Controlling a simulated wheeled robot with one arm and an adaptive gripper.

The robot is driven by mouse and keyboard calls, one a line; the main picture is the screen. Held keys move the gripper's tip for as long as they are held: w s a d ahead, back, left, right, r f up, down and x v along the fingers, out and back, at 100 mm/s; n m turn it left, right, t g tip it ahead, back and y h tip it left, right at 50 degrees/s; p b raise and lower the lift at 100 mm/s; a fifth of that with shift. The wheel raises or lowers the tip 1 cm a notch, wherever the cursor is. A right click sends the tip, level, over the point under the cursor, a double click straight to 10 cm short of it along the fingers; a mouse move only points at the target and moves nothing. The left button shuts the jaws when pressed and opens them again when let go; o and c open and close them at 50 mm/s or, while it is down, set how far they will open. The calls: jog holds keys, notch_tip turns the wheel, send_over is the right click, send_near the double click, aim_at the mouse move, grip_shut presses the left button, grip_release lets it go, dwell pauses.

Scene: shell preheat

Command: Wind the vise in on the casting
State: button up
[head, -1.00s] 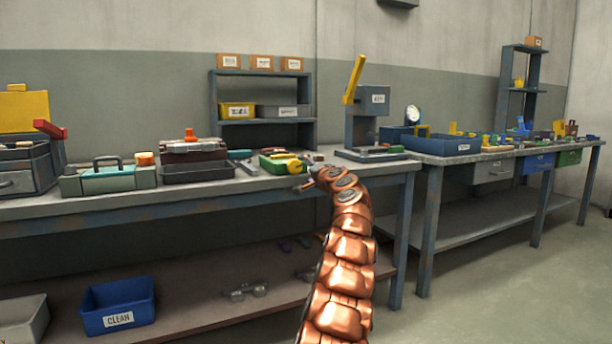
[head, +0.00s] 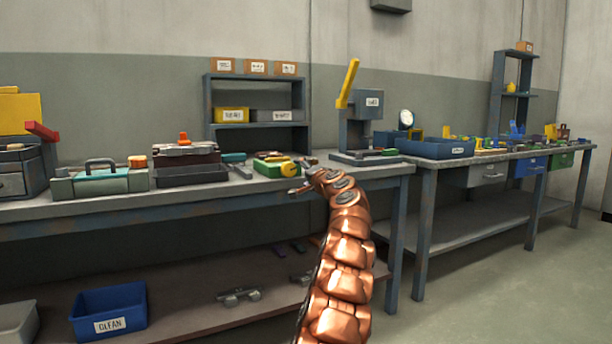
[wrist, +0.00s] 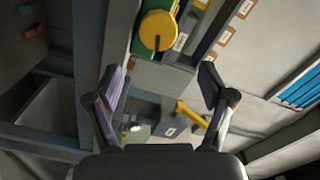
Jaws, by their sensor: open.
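A green fixture with a round yellow wheel, which looks like the vise (head: 268,168), sits on the left bench near its front edge. In the wrist view the yellow wheel (wrist: 158,30) shows near the top, with green beside it. I cannot make out the casting in either view.
A grey press with a yellow lever (head: 362,105) stands right of the vise. A black tray (head: 192,176) and green toolbox (head: 100,182) are to the left. A two-tier shelf (head: 208,100) stands behind. A blue bin (head: 108,300) is on the lower shelf.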

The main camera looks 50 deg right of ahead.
jog(key=shift+s, duration=0.1)
jog(key=v, duration=1.1)
jog(key=shift+s, duration=0.4)
dwell(0.6)
jog(key=shift+a, duration=0.1)
